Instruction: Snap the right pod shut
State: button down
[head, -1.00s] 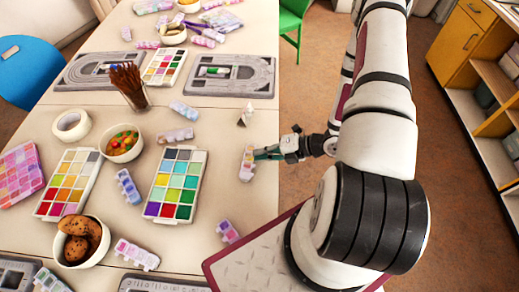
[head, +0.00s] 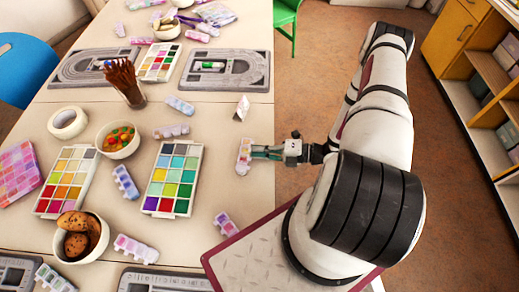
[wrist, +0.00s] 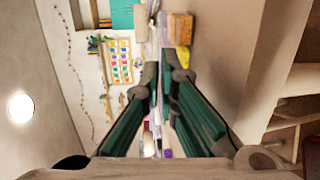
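A small pale pink and white pod (head: 244,157) sits at the table's right edge in the head view. It looks raised, but I cannot make out its lid. My gripper (head: 256,153) reaches in level from the right, its teal fingertips at the pod's right side. I cannot tell whether they touch it. In the wrist view my gripper (wrist: 159,70) shows two fingers with a narrow gap between them and nothing clearly held. Another small pale piece (head: 242,108), perhaps a pod with its lid up, stands farther back near the same edge.
A pink and purple pod (head: 226,224) lies nearer. A paint palette (head: 173,179), a bowl of beads (head: 117,140), a bowl of cookies (head: 80,238) and a grey board (head: 226,70) stand on the table.

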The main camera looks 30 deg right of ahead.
jog(key=c, duration=1.8)
grip_release()
jog(key=shift+c, duration=0.2)
jog(key=v, duration=1.2)
